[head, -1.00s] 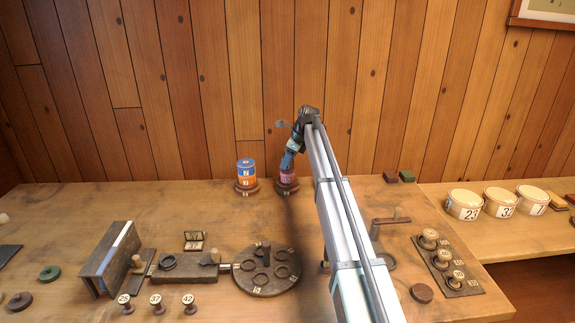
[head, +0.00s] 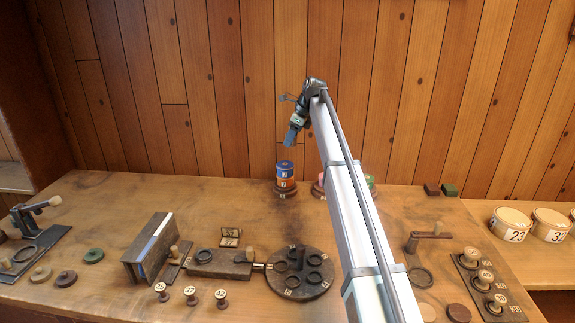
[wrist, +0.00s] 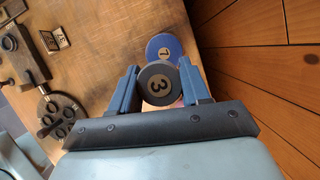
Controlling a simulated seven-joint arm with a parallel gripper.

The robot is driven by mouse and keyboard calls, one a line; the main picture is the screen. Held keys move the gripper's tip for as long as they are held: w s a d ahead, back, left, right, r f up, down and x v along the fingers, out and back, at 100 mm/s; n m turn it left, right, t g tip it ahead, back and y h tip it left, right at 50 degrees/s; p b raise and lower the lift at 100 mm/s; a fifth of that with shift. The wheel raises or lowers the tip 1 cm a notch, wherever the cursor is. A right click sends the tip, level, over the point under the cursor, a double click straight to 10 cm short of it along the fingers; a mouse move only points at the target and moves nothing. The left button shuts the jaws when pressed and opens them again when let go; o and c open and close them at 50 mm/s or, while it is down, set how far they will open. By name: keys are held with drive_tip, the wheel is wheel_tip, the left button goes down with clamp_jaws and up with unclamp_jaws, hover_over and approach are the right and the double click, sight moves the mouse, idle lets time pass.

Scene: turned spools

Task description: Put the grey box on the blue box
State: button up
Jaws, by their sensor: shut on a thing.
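The grey box (wrist: 158,84), a round drum marked 3, is between the two blue fingers of my gripper (wrist: 160,88) in the wrist view. The gripper is shut on it. In the head view my gripper (head: 290,140) is raised above the stacks, and I cannot make out the grey box there.
A pink box (head: 321,179) on another stand is partly hidden by my arm, and something green (head: 371,181) shows to its right. The plank wall (head: 240,110) rises behind. A round dark disc (head: 297,280) with rings lies on the table in front.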

sight(282, 164)
drive_tip(key=shift+w+a+r, duration=0.35)
drive_tip(key=shift+a+r, duration=0.05)
drive_tip(key=shift+a, duration=0.2)
drive_tip(key=shift+w+a+r, duration=0.3)
drive_tip(key=shift+a+r, duration=0.05)
drive_tip(key=shift+a, duration=0.25)
drive_tip(key=shift+s+f, duration=0.1)
drive_tip(key=shift+f, duration=4.85)
drive_tip(key=shift+f, duration=0.15)
drive_tip(key=o, duration=1)
drive_tip(key=v, duration=1.2)
drive_tip(key=shift+o, duration=0.2)
